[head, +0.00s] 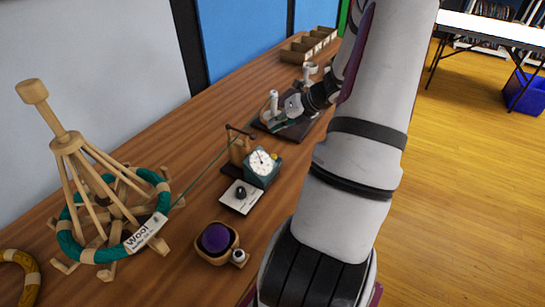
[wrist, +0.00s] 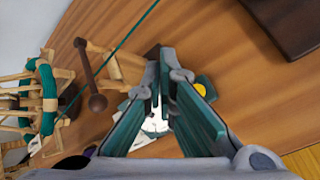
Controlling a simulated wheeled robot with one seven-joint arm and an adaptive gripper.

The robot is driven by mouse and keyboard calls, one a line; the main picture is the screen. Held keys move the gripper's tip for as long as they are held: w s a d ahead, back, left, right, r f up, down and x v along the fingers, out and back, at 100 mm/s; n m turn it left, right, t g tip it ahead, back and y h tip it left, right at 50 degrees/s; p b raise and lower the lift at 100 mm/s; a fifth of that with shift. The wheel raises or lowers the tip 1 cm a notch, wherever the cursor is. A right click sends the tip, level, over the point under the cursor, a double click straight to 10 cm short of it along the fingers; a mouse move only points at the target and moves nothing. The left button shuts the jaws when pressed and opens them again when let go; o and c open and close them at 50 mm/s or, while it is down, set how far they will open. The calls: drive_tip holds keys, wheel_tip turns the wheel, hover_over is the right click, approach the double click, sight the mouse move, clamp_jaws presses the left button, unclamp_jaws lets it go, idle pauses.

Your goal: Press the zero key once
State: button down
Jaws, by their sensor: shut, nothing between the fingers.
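A small teal meter (head: 262,166) with a white dial stands on the wooden table. A round yellow key (head: 274,156) sits at its right side; no marking on it is readable. In the wrist view the yellow key (wrist: 200,89) shows just right of the right finger. Part of the white dial (wrist: 155,124) shows between the fingers, which hide much of the meter. My gripper (wrist: 160,62) is shut and empty, with its teal fingers meeting at the tips. In the head view my gripper (head: 284,124) appears beyond the meter, apart from the key.
A wooden post with a dark arm (head: 238,148) stands beside the meter, with green yarn running to a wooden yarn swift (head: 75,150). A bowl with a purple ball (head: 215,238) is in front. A dark board (head: 268,131) with white-topped posts lies behind.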

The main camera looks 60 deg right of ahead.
drive_tip(key=b, duration=0.6)
hover_over(273, 157)
drive_tip(key=d, duration=0.1)
drive_tip(key=f, duration=0.8)
drive_tip(key=shift+w+d, duration=0.15)
drive_tip(key=shift+d, duration=0.05)
drive_tip(key=shift+f+b, duration=0.35)
drive_tip(key=shift+b, duration=0.05)
drive_tip(key=shift+f, duration=0.4)
drive_tip(key=shift+f+b, duration=0.45)
idle(0.8)
drive_tip(key=shift+r, duration=0.15)
drive_tip(key=shift+r+p, duration=0.75)
drive_tip(key=shift+p, duration=0.05)
